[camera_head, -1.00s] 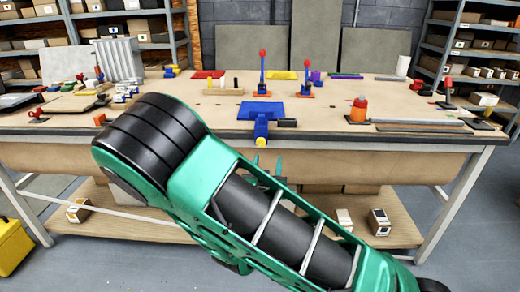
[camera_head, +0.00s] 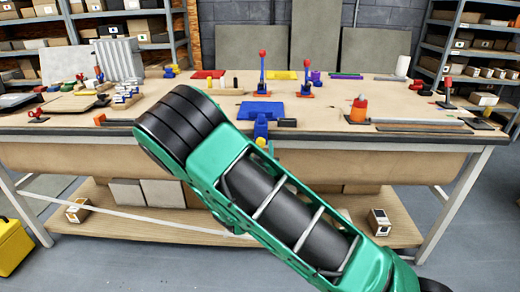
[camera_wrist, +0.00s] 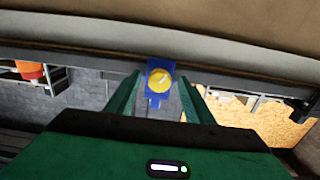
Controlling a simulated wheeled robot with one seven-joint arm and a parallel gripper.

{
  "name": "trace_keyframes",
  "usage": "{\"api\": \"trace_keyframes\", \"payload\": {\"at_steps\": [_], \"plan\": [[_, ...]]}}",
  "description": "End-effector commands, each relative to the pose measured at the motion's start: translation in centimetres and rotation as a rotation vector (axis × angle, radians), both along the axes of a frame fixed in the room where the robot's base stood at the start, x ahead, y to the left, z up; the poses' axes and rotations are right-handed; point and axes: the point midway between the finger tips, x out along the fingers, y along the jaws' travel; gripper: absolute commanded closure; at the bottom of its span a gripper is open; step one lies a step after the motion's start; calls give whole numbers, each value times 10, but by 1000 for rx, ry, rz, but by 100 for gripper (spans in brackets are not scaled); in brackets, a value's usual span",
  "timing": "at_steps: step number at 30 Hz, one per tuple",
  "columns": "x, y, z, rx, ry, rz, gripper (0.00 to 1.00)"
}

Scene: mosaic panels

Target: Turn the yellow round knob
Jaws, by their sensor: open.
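The yellow round knob (camera_wrist: 160,78) faces the wrist camera on a blue mount (camera_wrist: 157,101). In the head view the knob (camera_head: 261,142) shows just above my green arm, at the table's front edge, below a blue block (camera_head: 261,110). My gripper (camera_wrist: 160,75) is open, with one green finger on each side of the knob in the wrist view. Gaps show between the fingers and the knob; how far the fingertips reach along it I cannot tell. In the head view my arm hides most of the gripper.
Shelves stand behind. The bench's front edge runs close by the gripper.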

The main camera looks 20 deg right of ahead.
Motion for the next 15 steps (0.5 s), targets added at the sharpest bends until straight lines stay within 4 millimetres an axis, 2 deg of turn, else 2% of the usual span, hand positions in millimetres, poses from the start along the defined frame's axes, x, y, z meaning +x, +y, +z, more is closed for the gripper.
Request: {"api": "trace_keyframes", "payload": {"at_steps": [8,9,14,15], "plan": [[2,0,0,-1,0,1,52],[2,0,0,0,0,1,55],[2,0,0,0,0,0,93],[2,0,0,0,0,0,93]]}}
